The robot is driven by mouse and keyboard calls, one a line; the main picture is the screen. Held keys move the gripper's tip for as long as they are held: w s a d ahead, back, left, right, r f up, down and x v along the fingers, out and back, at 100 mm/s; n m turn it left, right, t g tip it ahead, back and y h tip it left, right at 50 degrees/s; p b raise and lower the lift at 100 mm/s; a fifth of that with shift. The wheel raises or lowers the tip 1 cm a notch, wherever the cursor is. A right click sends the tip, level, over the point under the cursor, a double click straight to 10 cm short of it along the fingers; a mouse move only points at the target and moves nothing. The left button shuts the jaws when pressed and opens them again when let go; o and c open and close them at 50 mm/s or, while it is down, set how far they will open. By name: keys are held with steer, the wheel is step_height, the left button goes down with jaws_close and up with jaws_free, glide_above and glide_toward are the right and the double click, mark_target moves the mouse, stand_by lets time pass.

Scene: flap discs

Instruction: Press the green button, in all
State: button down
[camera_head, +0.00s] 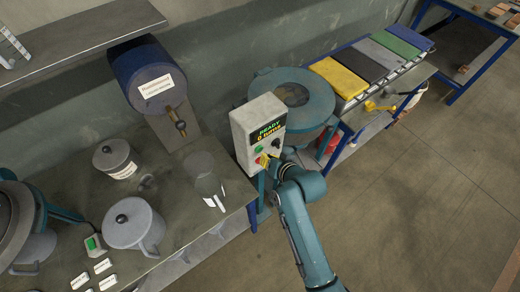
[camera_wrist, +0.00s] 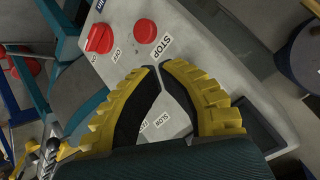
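A grey control box (camera_head: 256,130) stands at the bench's right end, its lit display (camera_head: 269,129) reading "READY" with a line starting with 0. The green button (camera_head: 258,150) shows as a small green spot on its front face. My gripper (camera_head: 263,160), with yellow fingers, is close to that face, just below the green spot. In the wrist view, my gripper's black-padded fingertips (camera_wrist: 159,66) meet or nearly meet over the box face, holding nothing visible. A red STOP button (camera_wrist: 145,32) and a red ON/OFF knob (camera_wrist: 99,38) lie beyond them. The green button is not visible there; contact cannot be told.
A blue drum (camera_head: 145,75), lidded pots (camera_head: 134,222) and a glass jar (camera_head: 204,180) stand left on the bench. A round teal machine (camera_head: 292,95) stands behind the box. A rack with coloured sheets (camera_head: 375,60) is to the right.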

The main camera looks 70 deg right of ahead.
steer(key=shift+w+d, duration=0.2)
steer(key=shift+w, duration=0.15)
